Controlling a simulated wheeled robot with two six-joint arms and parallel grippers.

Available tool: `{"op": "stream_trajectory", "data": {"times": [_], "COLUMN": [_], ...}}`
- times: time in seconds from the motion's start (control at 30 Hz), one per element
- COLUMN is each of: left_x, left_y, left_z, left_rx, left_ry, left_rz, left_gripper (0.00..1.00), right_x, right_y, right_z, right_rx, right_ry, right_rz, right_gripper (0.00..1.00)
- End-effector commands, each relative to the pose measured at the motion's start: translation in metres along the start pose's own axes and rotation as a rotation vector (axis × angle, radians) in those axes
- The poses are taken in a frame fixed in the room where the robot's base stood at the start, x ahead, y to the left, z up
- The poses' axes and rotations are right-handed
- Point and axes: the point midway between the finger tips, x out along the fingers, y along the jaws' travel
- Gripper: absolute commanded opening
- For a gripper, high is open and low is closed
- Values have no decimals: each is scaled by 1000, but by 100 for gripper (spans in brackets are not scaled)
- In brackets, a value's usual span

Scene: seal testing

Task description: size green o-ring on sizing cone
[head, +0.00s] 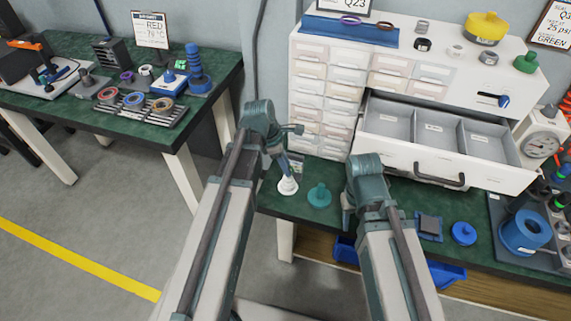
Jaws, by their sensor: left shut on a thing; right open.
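A white stepped cone (288,186), which looks like the sizing cone, stands upright on the green bench near its front left corner. My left gripper (292,172) points down just above and behind its tip. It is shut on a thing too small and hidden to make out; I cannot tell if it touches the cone. I cannot make out the green o-ring. My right gripper (347,212) is open, low over the bench to the right of a teal stepped part (319,196), and is partly hidden by its own wrist.
A white drawer cabinet (332,52) stands behind, with a wide three-compartment drawer (412,160) pulled out over the bench. A blue knobbed part (463,233) and a blue ring block (524,233) are at right. A rack of colored rings (133,101) lies on the left table.

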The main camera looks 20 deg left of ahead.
Motion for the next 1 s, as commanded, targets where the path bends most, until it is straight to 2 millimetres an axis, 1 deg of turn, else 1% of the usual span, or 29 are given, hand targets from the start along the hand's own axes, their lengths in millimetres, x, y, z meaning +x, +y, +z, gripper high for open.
{"op": "stream_trajectory", "data": {"times": [0.03, 0.97, 1.0], "left_x": [3, 28, 28], "left_y": [0, 0, 0], "left_z": [-1, -9, -9], "left_rx": [0, 0, 0], "left_ry": [0, 0, 0], "left_rz": [0, 0, 0], "left_gripper": [0, 0, 44], "right_x": [3, 29, 29], "right_y": [0, -3, -3], "right_z": [0, -2, -2], "right_rx": [0, 0, 0], "right_ry": [0, 0, 0], "right_rz": [0, 0, 0], "right_gripper": [46, 46, 46]}}
